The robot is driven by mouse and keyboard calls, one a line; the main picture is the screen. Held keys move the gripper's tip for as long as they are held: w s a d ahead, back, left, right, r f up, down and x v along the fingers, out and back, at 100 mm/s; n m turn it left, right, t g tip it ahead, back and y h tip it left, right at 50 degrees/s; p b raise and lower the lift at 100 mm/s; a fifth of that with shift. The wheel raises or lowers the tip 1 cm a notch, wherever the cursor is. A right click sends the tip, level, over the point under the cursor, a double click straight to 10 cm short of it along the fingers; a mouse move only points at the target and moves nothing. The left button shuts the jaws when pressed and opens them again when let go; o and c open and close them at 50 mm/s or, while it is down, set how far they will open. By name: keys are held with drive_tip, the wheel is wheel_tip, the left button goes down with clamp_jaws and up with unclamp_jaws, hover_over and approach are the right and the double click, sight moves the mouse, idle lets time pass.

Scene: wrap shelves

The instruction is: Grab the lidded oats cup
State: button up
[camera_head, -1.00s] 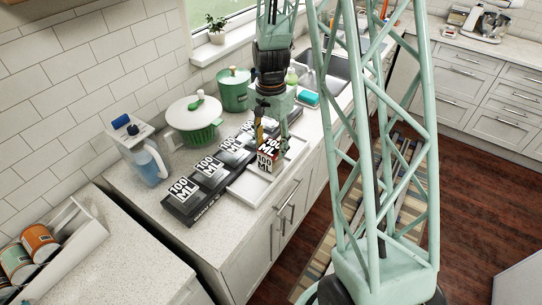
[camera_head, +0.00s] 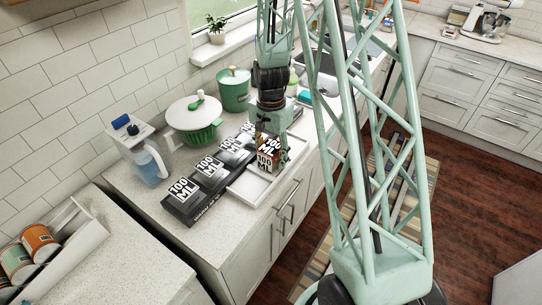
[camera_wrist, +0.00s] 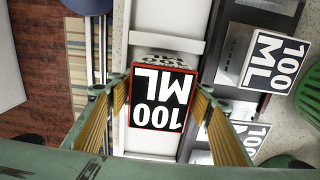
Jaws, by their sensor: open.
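A small box with a red edge and a black "100 ML" top (camera_wrist: 163,98) stands on a white tray (camera_head: 250,189); its side also shows in the head view (camera_head: 268,161). My gripper (camera_wrist: 160,103) is over this box, one finger at each side. It is open, and I cannot tell whether either finger touches the box. Nothing in view is clearly marked as a lidded oats cup. An orange-labelled cup (camera_head: 38,243) and another cup (camera_head: 17,263) lie in a white rack at the lower left, far from my gripper.
Several dark "100 ML" boxes (camera_head: 185,198) stand in a row left of the tray. The near-left counter (camera_head: 120,260) is clear.

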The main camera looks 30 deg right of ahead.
sight(271, 147)
idle(0.6)
drive_tip(key=c, duration=0.8)
drive_tip(key=shift+r, duration=0.1)
drive_tip(key=shift+r, duration=1.6)
drive_tip(key=s, duration=0.5)
drive_tip(key=s+d+r+b, duration=0.1)
drive_tip(key=s, duration=1)
drive_tip(key=shift+d+r, duration=0.3)
